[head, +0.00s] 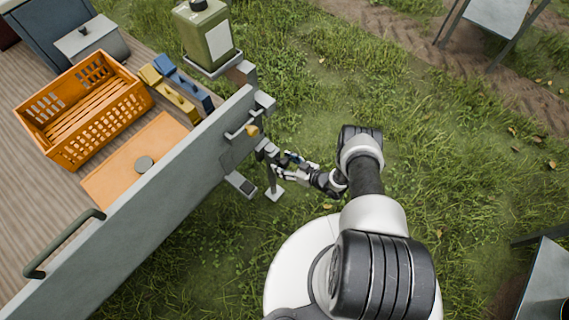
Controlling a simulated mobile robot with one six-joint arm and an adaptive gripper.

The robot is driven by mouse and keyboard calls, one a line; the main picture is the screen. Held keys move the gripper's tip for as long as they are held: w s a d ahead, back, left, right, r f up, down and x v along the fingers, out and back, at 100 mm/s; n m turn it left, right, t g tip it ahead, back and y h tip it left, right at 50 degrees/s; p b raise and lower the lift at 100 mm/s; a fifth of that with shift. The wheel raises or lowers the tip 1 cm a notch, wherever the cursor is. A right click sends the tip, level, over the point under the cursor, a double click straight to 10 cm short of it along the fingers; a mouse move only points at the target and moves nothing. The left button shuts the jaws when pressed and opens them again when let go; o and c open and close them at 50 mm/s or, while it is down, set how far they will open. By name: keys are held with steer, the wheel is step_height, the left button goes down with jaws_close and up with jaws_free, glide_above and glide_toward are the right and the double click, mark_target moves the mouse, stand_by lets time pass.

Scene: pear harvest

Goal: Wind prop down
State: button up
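The prop (269,177) is a thin grey upright leg at the near corner of the trailer, beside its grey side board. Its flat square foot (274,194) shows low over the grass; I cannot tell whether it touches the ground. My gripper (280,164) is right beside the upper part of the prop, its fingers pointing left towards it. A small dark and blue part shows at the fingers. The view is too small to tell whether the fingers are closed on anything. A small orange-yellow knob (252,130) shows on the board above the prop.
The trailer's side board (130,215) runs diagonally left of my arm. On the deck are an orange crate (83,108), an orange panel, and blue and yellow pieces. A green canister (203,38) stands at the far corner. Grass to the right is open; metal tables stand at the right edges.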

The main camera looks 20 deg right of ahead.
steer(key=c, duration=0.9)
steer(key=shift+n, duration=0.3)
steer(key=shift+n+t+h+p, duration=0.5)
steer(key=shift+n+h, duration=0.4)
steer(key=shift+n, duration=0.3)
steer(key=shift+n+t+h, duration=0.4)
steer(key=shift+n+t, duration=0.2)
steer(key=shift+n, duration=0.4)
steer(key=shift+n+t+h+b, duration=0.3)
steer(key=shift+n+b, duration=0.15)
steer(key=shift+n, duration=0.15)
